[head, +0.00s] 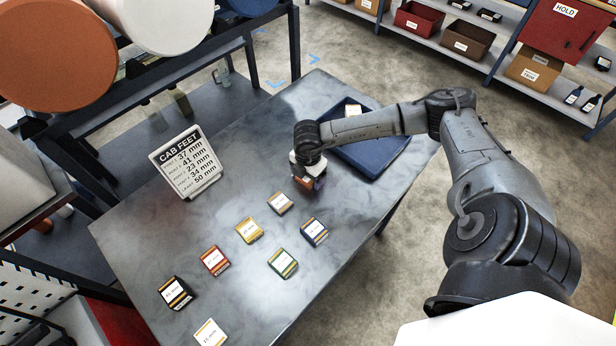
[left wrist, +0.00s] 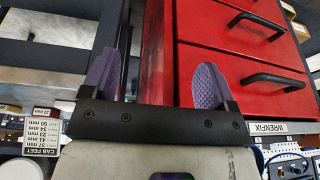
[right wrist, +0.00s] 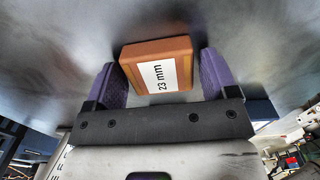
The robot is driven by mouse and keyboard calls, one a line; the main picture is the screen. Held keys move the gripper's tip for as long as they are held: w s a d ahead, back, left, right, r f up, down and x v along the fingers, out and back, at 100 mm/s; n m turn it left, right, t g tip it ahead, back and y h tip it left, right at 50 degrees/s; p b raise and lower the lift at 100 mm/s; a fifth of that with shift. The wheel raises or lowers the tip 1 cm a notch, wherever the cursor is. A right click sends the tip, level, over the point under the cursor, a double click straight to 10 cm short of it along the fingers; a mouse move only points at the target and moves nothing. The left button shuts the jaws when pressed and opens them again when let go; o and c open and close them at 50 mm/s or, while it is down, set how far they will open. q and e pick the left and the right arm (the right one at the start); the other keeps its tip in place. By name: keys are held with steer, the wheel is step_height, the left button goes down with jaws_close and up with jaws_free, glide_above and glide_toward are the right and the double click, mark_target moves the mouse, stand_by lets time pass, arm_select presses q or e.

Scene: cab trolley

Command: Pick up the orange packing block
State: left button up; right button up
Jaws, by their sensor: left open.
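The orange packing block (right wrist: 155,55), with a white "23 mm" label, lies between the two purple fingers of my right gripper (right wrist: 160,82) in the right wrist view. A narrow gap shows between the block and the right-hand finger; the left-hand finger is very close to it. In the head view my right gripper (head: 308,176) points down at the table, with the orange block (head: 302,184) partly hidden under it. My left gripper (left wrist: 155,85) is open and empty in the left wrist view, facing a red drawer cabinet; it is not visible in the head view.
The grey table (head: 130,235) holds several other labelled blocks, including yellow (head: 249,230), red (head: 215,260), blue (head: 314,231) and green (head: 282,262). A "CAB FEET" sign (head: 186,161) stands at the left. A blue tray (head: 372,158) lies just beyond my right gripper.

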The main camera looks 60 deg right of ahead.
steer(key=c, duration=0.7)
